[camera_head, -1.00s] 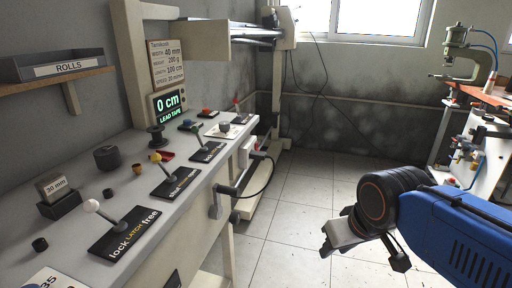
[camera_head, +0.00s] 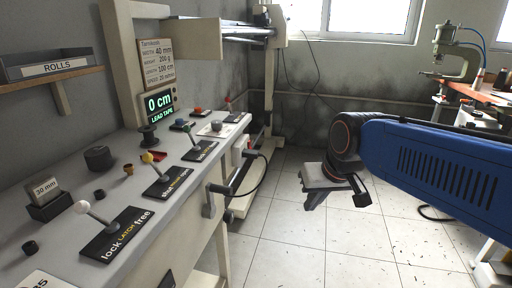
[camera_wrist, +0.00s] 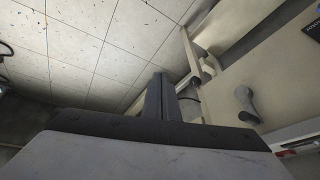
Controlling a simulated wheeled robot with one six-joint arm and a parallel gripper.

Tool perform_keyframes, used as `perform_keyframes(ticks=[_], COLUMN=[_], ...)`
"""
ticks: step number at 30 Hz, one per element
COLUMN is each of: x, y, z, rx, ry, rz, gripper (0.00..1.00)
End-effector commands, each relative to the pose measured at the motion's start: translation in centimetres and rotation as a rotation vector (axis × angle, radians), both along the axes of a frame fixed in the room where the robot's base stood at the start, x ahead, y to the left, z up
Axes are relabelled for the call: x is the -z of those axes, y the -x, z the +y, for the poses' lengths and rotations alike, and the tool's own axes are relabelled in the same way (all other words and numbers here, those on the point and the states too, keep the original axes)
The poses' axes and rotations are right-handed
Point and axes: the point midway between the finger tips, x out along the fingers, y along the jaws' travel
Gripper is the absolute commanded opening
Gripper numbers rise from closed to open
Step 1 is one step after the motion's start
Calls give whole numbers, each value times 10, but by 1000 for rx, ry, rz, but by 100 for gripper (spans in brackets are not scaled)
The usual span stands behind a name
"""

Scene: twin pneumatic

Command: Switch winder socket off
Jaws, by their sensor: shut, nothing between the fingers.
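A small white box (camera_head: 239,150) sits on the front face of the bench at its far end, and a black cable (camera_head: 267,172) hangs beside it. It may be the winder socket; its switch is too small to make out. My gripper (camera_head: 318,197) is right of the bench, over the floor, pointing down, apart from the bench and holding nothing. In the wrist view its fingers (camera_wrist: 164,98) are together, shut. A grey handle (camera_wrist: 246,103) on the bench front shows right of the fingers there.
The tiled floor (camera_head: 285,235) between bench and arm is clear. A second bench stands at right.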

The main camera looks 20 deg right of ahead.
Motion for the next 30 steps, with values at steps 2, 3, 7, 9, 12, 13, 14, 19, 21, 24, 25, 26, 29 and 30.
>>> perform_keyframes(ticks=[2, 3, 7, 9, 12, 13, 14, 19, 21, 24, 25, 26, 29, 30], x=[-11, -15, -30, -37, -47, -49, -51, -62, -66, -71, -71, -73, -75, -75], y=[-22, -32, -67, -86, -113, -121, -130, -177, -197, -226, -234, -243, -269, -279], z=[1, 1, 2, 2, 3, 3, 2, 2, 1, -1, -1, -2, -3, -4], rx=[20, 29, 60, 77, 100, 107, 115, 154, 172, 195, 203, 210, 232, 240], ry=[-20, -29, -62, -78, -102, -110, -117, -158, -176, -199, -206, -214, -236, -244], rz=[-2, -3, -8, -10, -15, -15, -16, -22, -24, -29, -29, -30, -34, -35], gripper=[0, 0, 0, 0, 0, 0, 0, 0, 0, 0, 0, 0, 0, 0])
